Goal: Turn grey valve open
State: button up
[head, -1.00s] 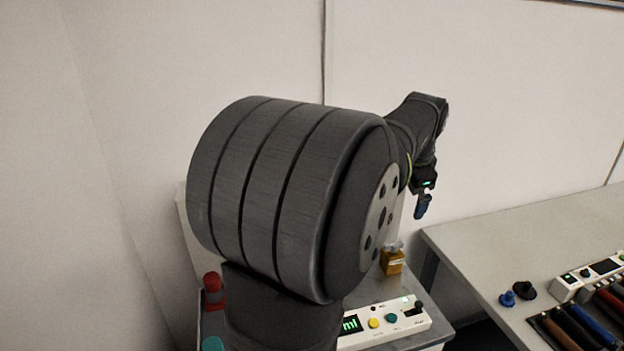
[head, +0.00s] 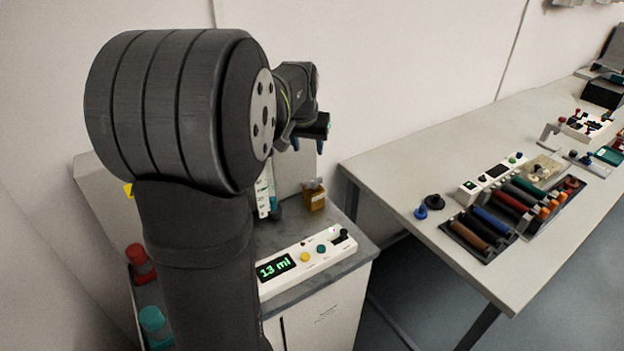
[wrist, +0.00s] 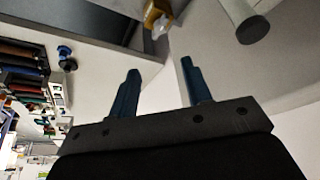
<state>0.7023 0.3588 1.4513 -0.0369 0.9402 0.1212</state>
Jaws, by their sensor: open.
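My gripper (head: 308,145) hangs in the air above the back of the small cabinet, with its fingers pointing down. In the wrist view its two blue fingers (wrist: 160,72) are apart with nothing between them. I cannot make out a clearly grey valve. A dark knob (head: 342,235) sits at the right end of the white control box (head: 300,262), which reads 13 ml. Part of a white scaled column (head: 264,192) shows behind my arm. A pale cylinder with a grey end (wrist: 252,28) shows in the wrist view; I cannot tell what it is.
An amber bottle (head: 314,196) stands on the cabinet top (head: 350,256) below my gripper. Red (head: 139,262) and teal (head: 153,322) capped items stand at left. The long table (head: 385,165) at right holds a blue knob (head: 421,212), a black knob (head: 433,202) and racks.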

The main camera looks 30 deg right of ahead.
aim_at(313, 181)
jog(key=x, duration=1.7)
jog(key=shift+w+f, duration=0.1)
jog(key=shift+f, duration=0.15)
grip_shut()
